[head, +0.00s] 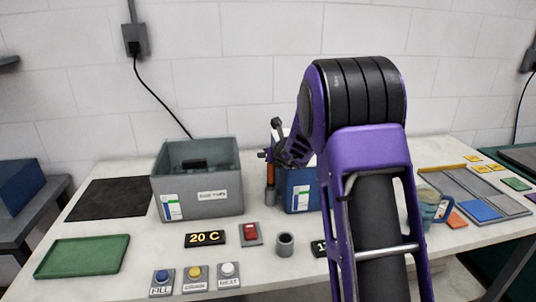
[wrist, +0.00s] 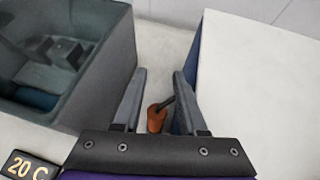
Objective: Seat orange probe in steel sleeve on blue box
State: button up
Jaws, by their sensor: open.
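The orange probe (wrist: 155,119) shows in the wrist view between and below my fingers, with a dark stem leaning up to the right. In the head view its orange part (head: 269,168) stands above a grey steel sleeve (head: 270,183) at the left side of the blue box (head: 301,192). How deep the probe sits in the sleeve I cannot tell. My gripper (head: 274,141) is open around the probe's upper part; its fingers (wrist: 159,80) are apart, with a gap on both sides. My arm hides much of the blue box. The light box top (wrist: 255,90) fills the wrist view's right.
A grey open bin (head: 197,190) stands close left of the gripper, with dark items inside. A short grey cylinder (head: 285,244), a red switch (head: 250,234), a "20 C" display (head: 205,239) and several buttons lie in front. A green tray (head: 83,256) is at left.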

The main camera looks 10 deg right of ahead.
jog(key=v, duration=1.1)
jog(key=shift+s, duration=0.35)
jog(key=shift+r, duration=0.2)
